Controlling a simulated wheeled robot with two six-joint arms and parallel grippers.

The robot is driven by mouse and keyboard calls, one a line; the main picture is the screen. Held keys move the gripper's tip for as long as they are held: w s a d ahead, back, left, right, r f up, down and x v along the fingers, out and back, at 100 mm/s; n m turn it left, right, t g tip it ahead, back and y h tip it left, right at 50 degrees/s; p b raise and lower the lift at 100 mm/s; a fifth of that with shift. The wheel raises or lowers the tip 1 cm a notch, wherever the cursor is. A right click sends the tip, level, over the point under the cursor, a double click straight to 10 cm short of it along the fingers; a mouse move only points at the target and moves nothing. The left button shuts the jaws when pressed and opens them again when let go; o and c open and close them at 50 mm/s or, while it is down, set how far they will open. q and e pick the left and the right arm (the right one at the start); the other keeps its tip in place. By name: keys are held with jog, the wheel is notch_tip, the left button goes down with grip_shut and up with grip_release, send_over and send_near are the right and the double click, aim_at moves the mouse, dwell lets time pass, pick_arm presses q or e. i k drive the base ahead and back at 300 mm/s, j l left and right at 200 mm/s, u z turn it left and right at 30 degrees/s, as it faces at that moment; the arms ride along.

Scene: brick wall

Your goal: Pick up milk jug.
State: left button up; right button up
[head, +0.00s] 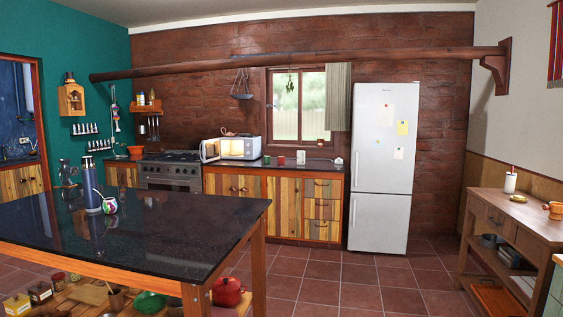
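I cannot make out a milk jug in the head view. The tall white fridge (383,165) against the brick wall is shut, so its inside is hidden. A small white container (511,183) with a thin red-tipped stick or straw stands on the wooden side table at the right; I cannot tell exactly what it is. A grey-blue flask (91,188) stands upright on the dark island top. Neither of my grippers is in view.
The dark-topped island (150,235) fills the left foreground, with pots and tins on its lower shelf. The wooden side table (490,206) stands at the right. A white microwave (240,147) with its door open sits on the back counter. Tiled floor (350,275) is clear between them.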

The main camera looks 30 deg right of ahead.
aim_at(300, 154)
jog(key=i+l+z, duration=1.1)
jog(key=i, duration=0.25)
jog(key=i+z, duration=0.35)
jog(key=i+l, duration=0.1)
jog(key=i, duration=3.4)
jog(key=i+j+u, duration=0.15)
jog(key=i+u, duration=0.25)
jog(key=i, duration=0.4)
jog(key=i+l+u, duration=0.1)
jog(key=i+u, duration=0.25)
jog(key=i, duration=0.45)
